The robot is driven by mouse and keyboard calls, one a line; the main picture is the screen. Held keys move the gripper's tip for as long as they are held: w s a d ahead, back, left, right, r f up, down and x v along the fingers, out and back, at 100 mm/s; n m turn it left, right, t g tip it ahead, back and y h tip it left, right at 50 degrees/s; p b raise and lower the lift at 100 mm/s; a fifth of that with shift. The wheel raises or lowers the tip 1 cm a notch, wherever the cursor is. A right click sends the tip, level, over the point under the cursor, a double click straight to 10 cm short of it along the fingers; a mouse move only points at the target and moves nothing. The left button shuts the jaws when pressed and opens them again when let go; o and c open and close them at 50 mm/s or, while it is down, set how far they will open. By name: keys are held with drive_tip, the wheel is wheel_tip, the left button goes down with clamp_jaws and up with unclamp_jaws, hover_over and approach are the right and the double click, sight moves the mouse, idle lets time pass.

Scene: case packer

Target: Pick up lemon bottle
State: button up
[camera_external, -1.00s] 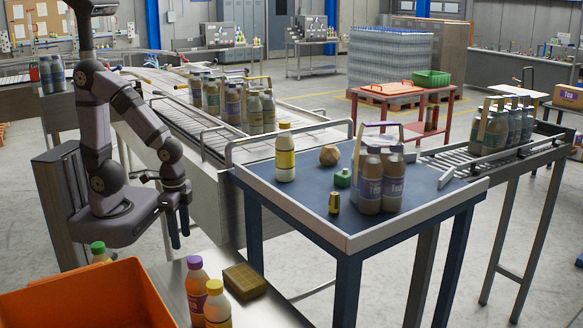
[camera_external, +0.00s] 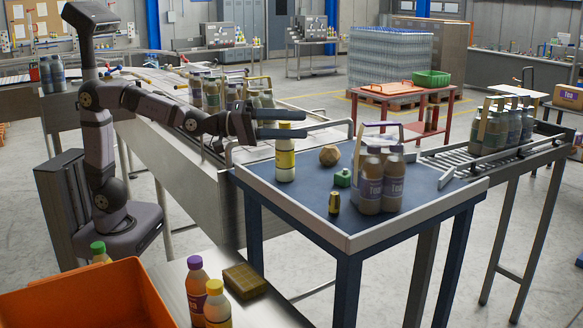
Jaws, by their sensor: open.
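A bottle with a yellow label and pale cap (camera_external: 285,160), which looks like the lemon bottle, stands upright on the blue-topped table (camera_external: 310,205) near its back left edge. My gripper (camera_external: 292,123) is open and stretched out level at the height of the bottle's cap. Its fingers point right and overlap the bottle's top in this view. I cannot tell whether they touch it or are in front of or behind it. Another bottle with a yellow cap (camera_external: 216,305) stands on the metal surface at the bottom, beside a purple-capped bottle (camera_external: 197,285).
On the blue table are a tan faceted ball (camera_external: 329,156), a green object (camera_external: 342,179), a small brass piece (camera_external: 334,203) and a carrier of tea bottles (camera_external: 382,185). A metal rail (camera_external: 240,143) borders the back. An orange bin (camera_external: 90,295) is at lower left.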

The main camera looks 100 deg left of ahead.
sight(282, 122)
drive_tip(key=s+a+r+m+t+p, duration=0.35)
drive_tip(key=a+r+m, duration=0.2)
drive_tip(key=a, duration=0.25)
drive_tip(key=shift+s+a+f+m+g+h+p, duration=0.3)
drive_tip(key=shift+f+m+g+p, duration=0.3)
drive_tip(key=shift+f+m+p, duration=0.65)
drive_tip(key=shift+s+a+f+m+g+h+p, duration=0.2)
drive_tip(key=shift+f+m+g+h+p, duration=0.3)
drive_tip(key=shift+f+m+p, duration=0.7)
drive_tip(key=shift+s+a+f+m+g+h+p, duration=0.15)
drive_tip(key=shift+a+f+m+g+h+p, duration=0.15)
drive_tip(key=shift+f+m+g+p, duration=0.95)
drive_tip(key=shift+n+t, duration=0.25)
drive_tip(key=shift+t, duration=0.35)
drive_tip(key=shift+w+d+f+p, duration=0.1)
drive_tip(key=shift+w+f+p, duration=0.1)
drive_tip(key=shift+w, duration=0.6)
drive_tip(key=shift+w+a+f+p, duration=0.1)
drive_tip(key=shift+w+f+p, duration=0.1)
drive_tip(key=shift+w, duration=0.55)
drive_tip(key=shift+w+d+f+p, duration=0.1)
drive_tip(key=shift+w+f+p, duration=0.1)
drive_tip(key=shift+w, duration=0.6)
drive_tip(key=shift+r, duration=0.1)
clamp_jaws()
